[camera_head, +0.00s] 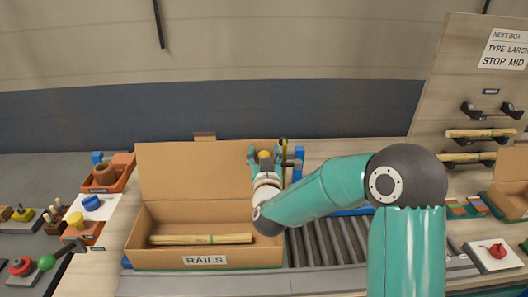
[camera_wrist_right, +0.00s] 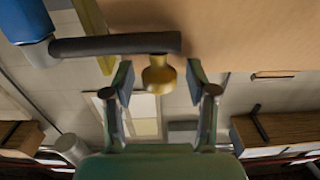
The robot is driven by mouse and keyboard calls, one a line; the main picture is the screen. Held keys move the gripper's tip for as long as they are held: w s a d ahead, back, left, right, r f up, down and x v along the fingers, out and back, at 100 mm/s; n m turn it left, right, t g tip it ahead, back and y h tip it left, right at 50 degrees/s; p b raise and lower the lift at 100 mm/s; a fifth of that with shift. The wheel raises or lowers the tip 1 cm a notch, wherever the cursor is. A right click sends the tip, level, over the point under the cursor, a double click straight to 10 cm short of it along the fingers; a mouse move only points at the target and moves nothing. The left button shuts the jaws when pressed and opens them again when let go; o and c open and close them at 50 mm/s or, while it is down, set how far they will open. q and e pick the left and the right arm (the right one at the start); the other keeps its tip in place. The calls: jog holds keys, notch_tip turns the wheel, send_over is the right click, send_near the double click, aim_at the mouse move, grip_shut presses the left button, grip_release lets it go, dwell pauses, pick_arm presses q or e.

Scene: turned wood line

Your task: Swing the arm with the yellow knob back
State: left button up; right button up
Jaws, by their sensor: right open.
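The yellow knob (camera_wrist_right: 159,76) hangs from the end of a dark swing arm (camera_wrist_right: 112,44) in the right wrist view. The arm runs left to a blue fitting (camera_wrist_right: 24,20). My right gripper (camera_wrist_right: 159,80) is open, with one finger on each side of the knob and visible gaps between. In the head view, my right gripper (camera_head: 265,160) is at the right side of the open carton (camera_head: 190,172), and the knob (camera_head: 264,154) shows between its fingers. The swing arm is mostly hidden there. My left gripper is out of view.
The carton marked RAILS holds a wooden rail (camera_head: 195,239). A blue upright (camera_head: 299,160) stands right of my gripper. A roller conveyor (camera_head: 325,245) lies below my right arm. Trays with coloured parts (camera_head: 112,175) stand at left, and a red-knobbed box (camera_head: 497,251) at right.

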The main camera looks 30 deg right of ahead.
grip_shut()
dwell(0.3)
jog(key=shift+a, duration=0.1)
